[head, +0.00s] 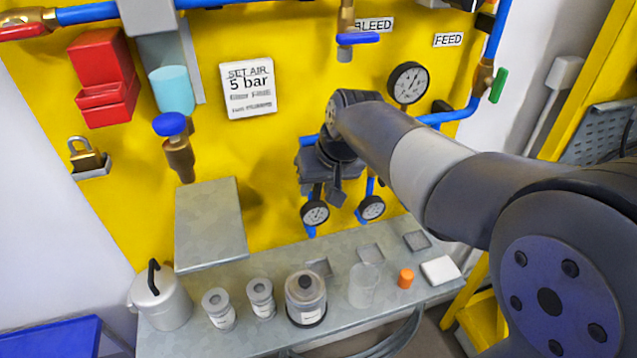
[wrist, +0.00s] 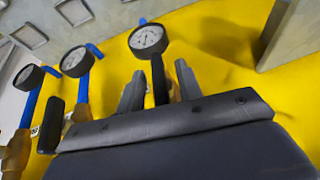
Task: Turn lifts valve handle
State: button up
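In the wrist view, a black lever handle (wrist: 158,80) stands on a brass valve below a round gauge (wrist: 148,38). A second black handle (wrist: 57,115) is to its left, by another brass valve. No label reading lifts is legible, so I cannot tell which handle it names. My gripper (wrist: 160,83) is open, with one finger on each side of the first handle and gaps showing. How deep the handle sits between the fingers is unclear. In the head view, my gripper (head: 327,190) is at the yellow panel above two small gauges, and hides the valves.
A grey shelf (head: 210,225) juts from the panel left of my gripper. Below is a metal bench (head: 345,325) with jars, a can (head: 160,298), an orange cap (head: 405,278) and a glass beaker (head: 363,285). Blue pipes and a larger gauge (head: 408,82) are near my arm.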

jog(key=shift+c, duration=0.3)
grip_shut()
dwell(0.3)
jog(key=y+b, duration=0.3)
jog(key=shift+d+f+m+g+y, duration=0.15)
jog(key=shift+f+m+g+y, duration=0.1)
jog(key=shift+m+g+y, duration=0.15)
jog(key=m+y+b, duration=0.1)
jog(key=y+b, duration=0.3)
jog(key=shift+f+g, duration=0.1)
jog(key=shift+g, duration=0.3)
jog(key=m+y+b, duration=0.1)
jog(key=y+b, duration=0.3)
jog(key=shift+m+y+b, duration=0.6)
jog(key=shift+y+b, duration=0.55)
jog(key=shift+y, duration=0.65)
